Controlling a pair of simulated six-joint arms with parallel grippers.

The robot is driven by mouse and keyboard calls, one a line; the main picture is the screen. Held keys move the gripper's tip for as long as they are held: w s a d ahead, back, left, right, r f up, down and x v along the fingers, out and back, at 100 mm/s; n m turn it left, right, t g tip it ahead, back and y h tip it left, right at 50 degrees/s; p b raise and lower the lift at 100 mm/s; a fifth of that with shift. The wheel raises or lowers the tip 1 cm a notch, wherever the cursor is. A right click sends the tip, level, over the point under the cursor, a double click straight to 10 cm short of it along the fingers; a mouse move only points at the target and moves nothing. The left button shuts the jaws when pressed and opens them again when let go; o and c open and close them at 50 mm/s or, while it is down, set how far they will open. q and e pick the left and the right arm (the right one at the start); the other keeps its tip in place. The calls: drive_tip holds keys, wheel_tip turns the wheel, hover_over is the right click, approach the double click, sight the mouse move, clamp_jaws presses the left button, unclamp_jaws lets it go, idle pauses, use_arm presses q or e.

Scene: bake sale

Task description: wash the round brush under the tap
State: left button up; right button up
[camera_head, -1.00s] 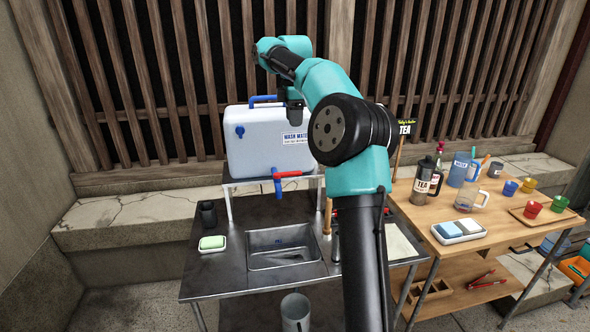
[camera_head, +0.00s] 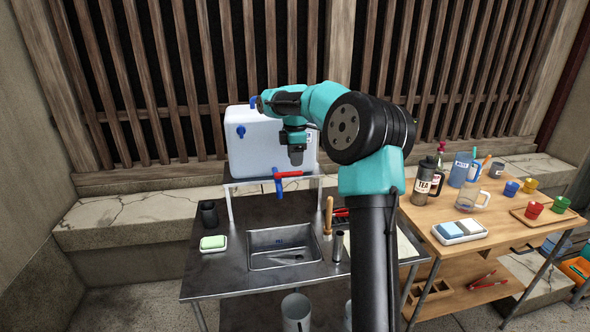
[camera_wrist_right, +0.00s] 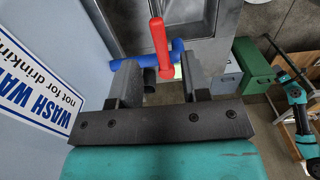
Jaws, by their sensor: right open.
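The tap (camera_head: 278,182) is blue with a red lever (camera_head: 290,174), at the lower front of the white wash-water tank (camera_head: 260,145). My right gripper (camera_head: 296,158) points down in front of the tank, just above the lever. In the right wrist view its jaws (camera_wrist_right: 160,82) are open and empty, with the red lever (camera_wrist_right: 159,40) and blue tap (camera_wrist_right: 150,57) beyond them. A wooden-handled tool (camera_head: 328,215) stands upright beside the sink; it may be the round brush, but its head is not clear. My left gripper is not in view.
The metal sink (camera_head: 256,264) lies below the tap and holds a small grey item too unclear to name. A green sponge in a white dish (camera_head: 205,249) and a dark cup (camera_head: 209,213) are left. The wooden table (camera_head: 440,240) at right holds bottles and cups.

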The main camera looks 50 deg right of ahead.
sight(289, 174)
drive_tip(key=shift+f, duration=2.25)
clamp_jaws()
